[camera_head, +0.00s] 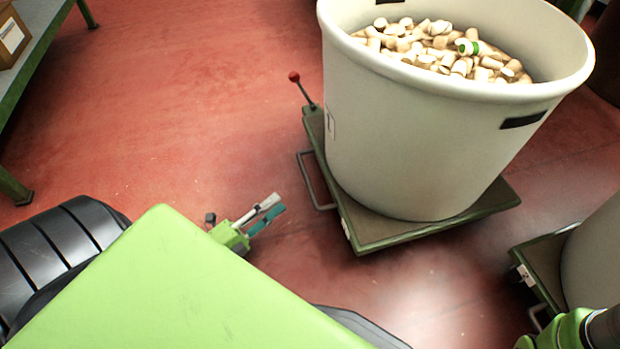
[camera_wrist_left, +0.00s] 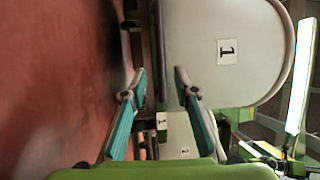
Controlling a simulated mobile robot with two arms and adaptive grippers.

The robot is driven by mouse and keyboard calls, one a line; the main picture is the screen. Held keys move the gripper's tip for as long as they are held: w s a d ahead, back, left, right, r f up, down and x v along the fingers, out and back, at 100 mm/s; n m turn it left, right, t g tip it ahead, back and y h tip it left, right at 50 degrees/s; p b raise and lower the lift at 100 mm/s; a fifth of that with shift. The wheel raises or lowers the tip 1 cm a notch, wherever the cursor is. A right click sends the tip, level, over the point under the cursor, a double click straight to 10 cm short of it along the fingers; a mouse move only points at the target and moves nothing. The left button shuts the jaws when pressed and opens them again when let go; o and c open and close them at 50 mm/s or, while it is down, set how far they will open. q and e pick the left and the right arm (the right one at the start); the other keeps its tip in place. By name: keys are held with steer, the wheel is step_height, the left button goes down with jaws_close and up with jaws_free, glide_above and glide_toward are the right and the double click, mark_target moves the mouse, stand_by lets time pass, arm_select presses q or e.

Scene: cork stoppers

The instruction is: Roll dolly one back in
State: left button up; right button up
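Dolly one (camera_head: 372,236) is a low green platform in the middle of the head view. It bears a big pale tub (camera_head: 420,150) full of corks. A grey loop handle (camera_head: 301,180) sticks out from its left side, near a red-knobbed lever (camera_head: 294,76). In the left wrist view the tub (camera_wrist_left: 195,60) carries a label marked 1 (camera_wrist_left: 227,52). My left gripper (camera_head: 279,203) is left of the handle and apart from it in the head view. Its fingers (camera_wrist_left: 159,72) are spread, with nothing held between them. My right gripper does not show.
A second dolly (camera_head: 540,262) with a pale tub (camera_head: 598,255) stands at the lower right, close to part of my right arm. A green-framed table (camera_head: 40,45) with a cardboard box (camera_head: 10,38) is at the upper left. Red floor (camera_head: 200,110) lies open between.

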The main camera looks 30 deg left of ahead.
mark_target(308, 178)
arm_select(q)
steer(key=b+x, duration=0.4)
steer(key=x, duration=0.7)
steer(key=shift+f, duration=0.1)
steer(key=shift+w+d+r, duration=0.1)
steer(key=shift+w+r, duration=0.1)
steer(key=shift+w, duration=0.25)
jaws_close()
